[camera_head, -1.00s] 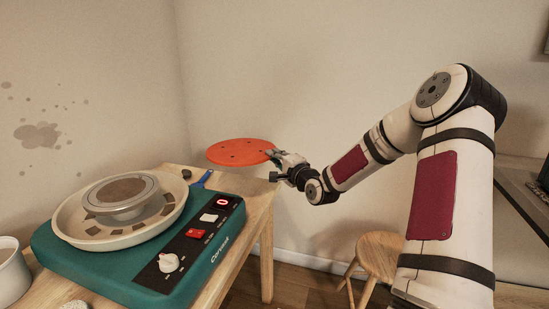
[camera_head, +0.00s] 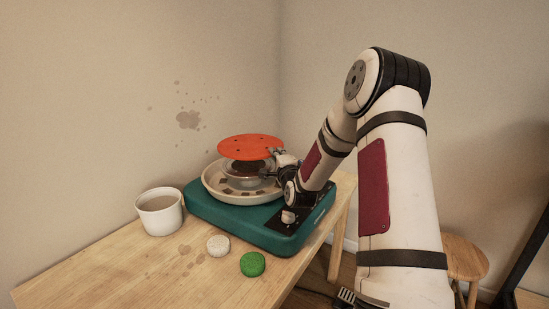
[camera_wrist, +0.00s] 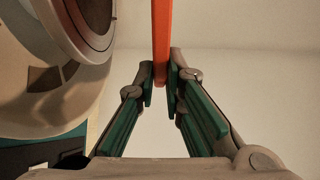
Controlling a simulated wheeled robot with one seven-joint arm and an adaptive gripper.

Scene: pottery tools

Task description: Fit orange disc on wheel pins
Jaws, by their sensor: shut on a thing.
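The orange disc (camera_head: 250,147), flat with small holes, is held roughly level above the pottery wheel. My gripper (camera_head: 277,155) is shut on its right edge. In the wrist view the disc (camera_wrist: 161,35) shows edge-on between my gripper's fingertips (camera_wrist: 161,80). The round wheel head (camera_head: 236,182) sits in a cream splash pan (camera_head: 215,190) on the teal wheel base (camera_head: 235,215). A gap shows between disc and wheel head, so they are apart. The wheel head (camera_wrist: 92,15) is at the upper left of the wrist view. I cannot make out the wheel pins.
A white cup (camera_head: 160,222) of cloudy liquid stands left of the wheel on the wooden table (camera_head: 110,275). A white round piece (camera_head: 218,246) and a green one (camera_head: 253,264) lie in front. A wooden stool (camera_head: 464,258) stands at the right.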

